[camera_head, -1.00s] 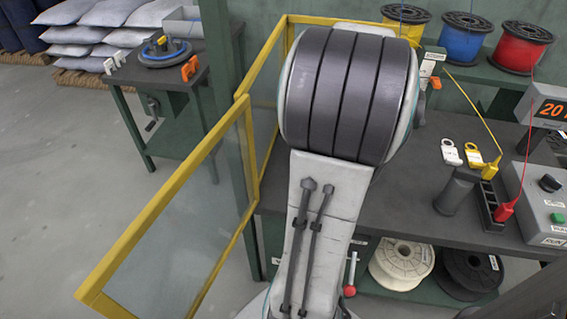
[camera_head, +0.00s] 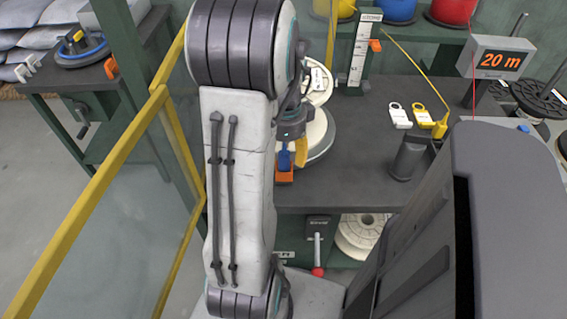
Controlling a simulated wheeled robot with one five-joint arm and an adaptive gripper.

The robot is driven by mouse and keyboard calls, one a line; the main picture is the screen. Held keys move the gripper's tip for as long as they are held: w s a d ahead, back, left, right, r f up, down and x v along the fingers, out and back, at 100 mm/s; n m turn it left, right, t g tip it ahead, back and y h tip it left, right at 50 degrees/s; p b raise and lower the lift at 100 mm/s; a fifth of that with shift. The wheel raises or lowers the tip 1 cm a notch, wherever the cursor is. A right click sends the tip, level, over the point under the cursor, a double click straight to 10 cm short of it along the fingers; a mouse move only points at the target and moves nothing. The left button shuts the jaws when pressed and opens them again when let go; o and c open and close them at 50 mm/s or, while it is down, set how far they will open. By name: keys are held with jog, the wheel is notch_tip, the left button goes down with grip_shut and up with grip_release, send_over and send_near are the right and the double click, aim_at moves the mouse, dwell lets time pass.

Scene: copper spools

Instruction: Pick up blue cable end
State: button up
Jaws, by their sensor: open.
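My gripper (camera_head: 293,148) is partly hidden behind my arm, low over the front left of the bench. A small blue piece (camera_head: 285,160) shows directly below my wrist, above an orange block at the bench's front edge; it may be the blue cable end, but the view is too small to be sure. A yellow part sits just right of it. I cannot tell whether my gripper touches the blue piece. The blue spool (camera_head: 400,9) stands on the back shelf, cut by the top edge.
A white spool (camera_head: 322,136) stands close behind my gripper. A yellow cable end (camera_head: 440,129), two tags and a black post (camera_head: 408,158) are farther right on the bench (camera_head: 350,185). A yellow-framed screen (camera_head: 110,180) stands left. A display (camera_head: 500,60) reads 20 m.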

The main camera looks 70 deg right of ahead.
jog(key=shift+f, duration=1.4)
jog(key=shift+o, duration=0.2)
grip_shut()
